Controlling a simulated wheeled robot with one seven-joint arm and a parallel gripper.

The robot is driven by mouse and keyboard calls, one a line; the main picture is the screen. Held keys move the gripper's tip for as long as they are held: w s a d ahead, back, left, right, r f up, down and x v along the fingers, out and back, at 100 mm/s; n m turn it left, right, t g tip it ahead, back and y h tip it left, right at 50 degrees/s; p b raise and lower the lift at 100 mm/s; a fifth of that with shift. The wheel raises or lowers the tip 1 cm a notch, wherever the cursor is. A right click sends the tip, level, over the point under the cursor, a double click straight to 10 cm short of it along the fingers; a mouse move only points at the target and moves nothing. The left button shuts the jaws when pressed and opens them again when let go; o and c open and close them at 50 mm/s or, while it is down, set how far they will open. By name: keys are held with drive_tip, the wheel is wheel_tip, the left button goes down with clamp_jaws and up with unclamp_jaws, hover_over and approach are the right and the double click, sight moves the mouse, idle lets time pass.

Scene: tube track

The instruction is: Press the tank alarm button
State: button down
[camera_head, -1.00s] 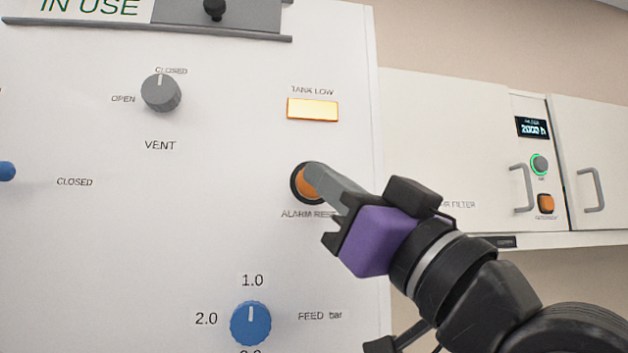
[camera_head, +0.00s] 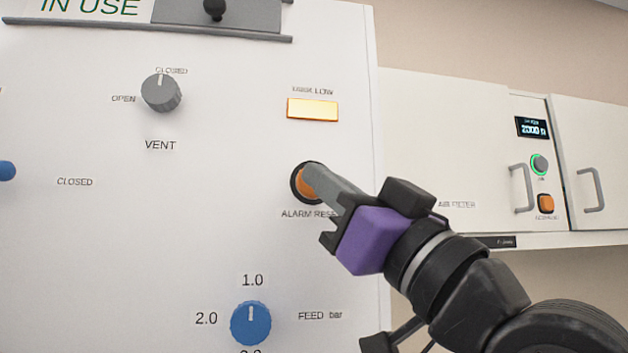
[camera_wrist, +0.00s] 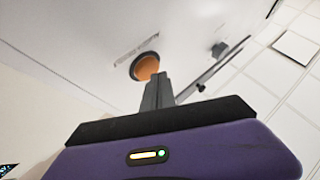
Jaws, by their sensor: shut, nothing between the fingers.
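The alarm button is an orange round button (camera_head: 303,187) in a black ring on the white panel, above the "ALARM RESET" label. The orange button (camera_wrist: 145,66) also shows in the wrist view, just beyond the fingertips. My gripper (camera_head: 312,178) is shut and empty, its grey fingers pointing at the button. The tips overlap the button in the head view; whether they touch it or press it in, I cannot tell. In the wrist view the fingers (camera_wrist: 157,82) cover the button's lower edge. The lit yellow "TANK LOW" lamp (camera_head: 312,109) is above the button.
A blue FEED knob (camera_head: 251,323) is below the button and a grey VENT knob (camera_head: 161,93) at upper left. A white cabinet (camera_head: 445,150) at right carries a small orange button (camera_head: 546,203), a green-ringed knob (camera_head: 539,164) and handles.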

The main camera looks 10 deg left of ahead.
drive_tip(key=shift+w+a, duration=0.15)
drive_tip(key=shift+w, duration=0.4)
idle(0.6)
drive_tip(key=shift+s, duration=0.2)
drive_tip(key=shift+s+d, duration=0.25)
drive_tip(key=shift+s, duration=0.45)
drive_tip(key=shift+s, duration=0.1)
drive_tip(key=shift+s+d+p, duration=0.1)
drive_tip(key=shift+s+d, duration=0.15)
drive_tip(key=shift+s, duration=0.55)
drive_tip(key=shift+s+d+p, duration=0.1)
drive_tip(key=shift+s+d, duration=0.1)
drive_tip(key=shift+s, duration=0.55)
drive_tip(key=shift+s+d+p, duration=0.1)
drive_tip(key=shift+s+d, duration=0.15)
drive_tip(key=shift+s, duration=0.55)
